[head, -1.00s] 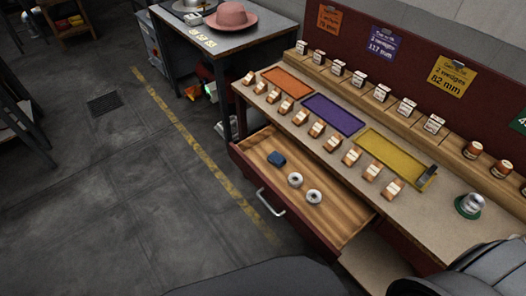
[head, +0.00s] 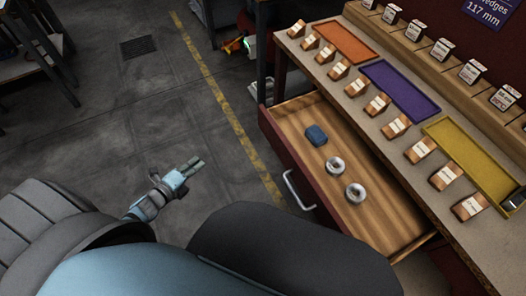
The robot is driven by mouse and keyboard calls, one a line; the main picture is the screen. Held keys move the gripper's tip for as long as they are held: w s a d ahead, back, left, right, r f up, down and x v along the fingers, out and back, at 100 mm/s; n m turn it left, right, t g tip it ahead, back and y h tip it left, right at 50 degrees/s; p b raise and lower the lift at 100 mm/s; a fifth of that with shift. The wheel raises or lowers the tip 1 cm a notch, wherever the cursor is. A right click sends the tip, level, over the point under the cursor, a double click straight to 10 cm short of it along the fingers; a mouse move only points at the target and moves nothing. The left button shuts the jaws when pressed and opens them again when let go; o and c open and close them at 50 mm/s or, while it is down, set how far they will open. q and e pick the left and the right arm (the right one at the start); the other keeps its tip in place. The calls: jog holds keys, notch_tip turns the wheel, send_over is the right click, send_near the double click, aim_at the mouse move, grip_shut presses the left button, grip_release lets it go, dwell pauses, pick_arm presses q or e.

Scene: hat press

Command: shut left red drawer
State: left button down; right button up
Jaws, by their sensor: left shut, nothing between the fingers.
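The left red drawer (head: 292,160) is pulled out from under the workbench, with its wooden inside showing. Its silver bar handle (head: 297,191) is on the front face. Inside lie a small blue block (head: 316,135) and two silver rings, one (head: 335,165) behind the other (head: 355,193). My left gripper (head: 194,164) is shut and empty, over the floor to the left of the handle and apart from it. My right gripper is out of view.
The workbench top (head: 355,87) carries an orange tray (head: 344,42), a purple tray (head: 400,88), a yellow tray (head: 470,158) and a row of small wooden blocks with labels. A dark rack stands at the far left. The floor left of the drawer is clear.

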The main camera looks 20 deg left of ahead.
pick_arm(q)
jog(key=w+d+r+m+t+h+b, duration=0.2)
jog(key=w+m+h+b, duration=0.2)
jog(key=m, duration=0.5)
jog(key=m+g+h+b, duration=0.2)
jog(key=m+h+b, duration=0.2)
jog(key=m+h, duration=0.55)
send_near(267, 130)
jog(key=w+d+m+y, duration=0.1)
jog(key=w+d+r+m+y, duration=0.1)
jog(key=d, duration=0.1)
jog(key=w+d+m+y, duration=0.1)
jog(key=d, duration=0.1)
jog(key=shift+w+r, duration=0.35)
jog(key=shift+r, duration=0.05)
jog(key=shift+w+d, duration=0.3)
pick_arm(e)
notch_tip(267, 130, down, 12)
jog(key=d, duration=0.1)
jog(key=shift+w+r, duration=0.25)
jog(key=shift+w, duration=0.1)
pick_arm(q)
jog(key=shift+a, duration=0.1)
